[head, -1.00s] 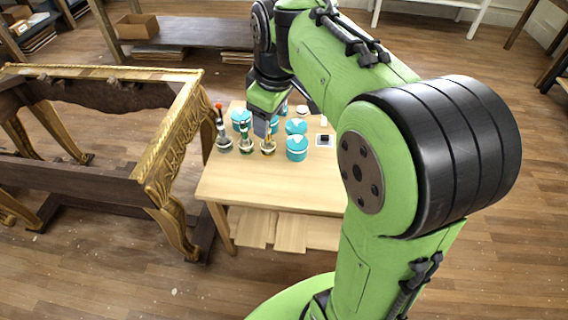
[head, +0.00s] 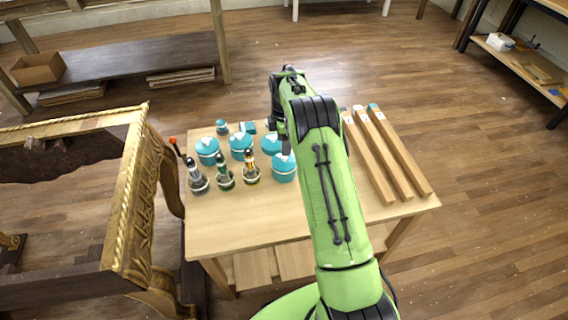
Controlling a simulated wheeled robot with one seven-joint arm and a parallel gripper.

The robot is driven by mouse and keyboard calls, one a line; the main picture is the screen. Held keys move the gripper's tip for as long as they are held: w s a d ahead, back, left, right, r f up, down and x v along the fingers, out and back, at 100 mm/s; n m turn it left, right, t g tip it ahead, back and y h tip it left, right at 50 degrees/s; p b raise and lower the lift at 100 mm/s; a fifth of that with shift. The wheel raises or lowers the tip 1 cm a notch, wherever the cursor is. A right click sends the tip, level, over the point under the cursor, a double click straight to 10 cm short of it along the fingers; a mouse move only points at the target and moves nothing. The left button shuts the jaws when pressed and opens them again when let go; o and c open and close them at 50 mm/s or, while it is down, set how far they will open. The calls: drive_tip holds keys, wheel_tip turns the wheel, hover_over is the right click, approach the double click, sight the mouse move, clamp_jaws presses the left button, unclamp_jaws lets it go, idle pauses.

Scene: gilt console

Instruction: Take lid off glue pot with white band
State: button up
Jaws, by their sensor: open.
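Several teal lidded pots stand on the wooden table: a left one (head: 207,151), a middle one (head: 240,148), one partly behind my arm (head: 270,145) and a front right one (head: 284,172). Each shows some white on or around its lid. I cannot tell which of them is the one with the white band. All the lids appear to be on. My gripper (head: 287,146) is open and points down, above or just behind the front right pot. The arm hides part of it, and I cannot tell whether it touches a lid.
Bottle-like items (head: 224,178) stand in a row in front of the pots. A small teal jar (head: 221,127) and teal box (head: 247,127) are behind. Long wooden bars (head: 385,155) lie on the table's right. A gilt console (head: 130,200) stands close on the left. The table front is clear.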

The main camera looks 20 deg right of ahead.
sight(284, 158)
wheel_tip(284, 158, down, 6)
drive_tip(key=shift+r+b, duration=0.1)
drive_tip(key=shift+b, duration=0.75)
drive_tip(key=shift+r, duration=0.1)
clamp_jaws()
